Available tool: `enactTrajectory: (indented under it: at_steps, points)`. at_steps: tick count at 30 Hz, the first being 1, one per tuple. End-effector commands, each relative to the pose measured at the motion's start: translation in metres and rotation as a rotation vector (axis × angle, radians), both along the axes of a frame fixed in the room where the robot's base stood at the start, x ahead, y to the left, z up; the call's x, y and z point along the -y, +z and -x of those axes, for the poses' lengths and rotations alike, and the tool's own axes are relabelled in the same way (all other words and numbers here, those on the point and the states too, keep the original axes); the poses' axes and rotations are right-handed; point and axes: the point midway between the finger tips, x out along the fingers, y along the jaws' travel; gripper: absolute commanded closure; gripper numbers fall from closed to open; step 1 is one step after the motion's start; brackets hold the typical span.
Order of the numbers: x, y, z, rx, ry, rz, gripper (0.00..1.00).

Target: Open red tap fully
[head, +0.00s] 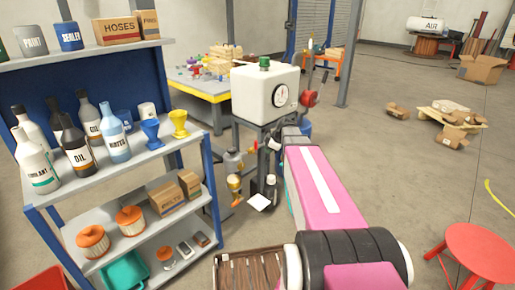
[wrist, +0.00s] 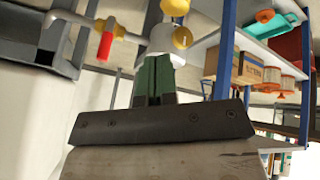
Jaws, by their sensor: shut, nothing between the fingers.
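A red tap handle (wrist: 106,42) shows in the wrist view at the upper left, on a pale pipe fitting beside a yellow part. My gripper (wrist: 157,60) points up the wrist view with its two green fingers together and nothing between them. The handle is to the left of the fingers, apart from them. A pale fitting with a yellow round part (wrist: 182,37) is just beyond the fingertips. In the head view my pink arm reaches toward the pump skid with its white tank (head: 262,97) and gauge. The arm hides much of the skid, and my fingers cannot be made out there.
A blue-framed shelf (head: 110,180) with bottles, boxes and filters stands close on the left. A yellow-edged table (head: 215,97) is behind the tank. A red stool (head: 475,250) is at the right. Cardboard boxes (head: 460,130) lie farther back. The floor between is clear.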

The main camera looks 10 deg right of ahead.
Motion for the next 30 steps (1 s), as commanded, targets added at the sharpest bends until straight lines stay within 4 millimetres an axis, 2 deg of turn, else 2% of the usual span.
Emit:
enactTrajectory:
  at_steps: [1, 6, 13, 23, 26, 30]
  points:
    - [0.005, 0.006, -0.012, 0.035, 0.037, 0.007, 1.00]
    - [0.015, 0.021, -0.032, 0.130, 0.140, 0.034, 1.00]
    - [0.019, 0.027, -0.038, 0.172, 0.185, 0.048, 1.00]
    - [0.018, 0.026, -0.039, 0.170, 0.184, 0.048, 1.00]
    - [0.015, 0.020, -0.043, 0.169, 0.185, 0.047, 1.00]
    - [0.007, 0.003, -0.052, 0.168, 0.186, 0.047, 1.00]
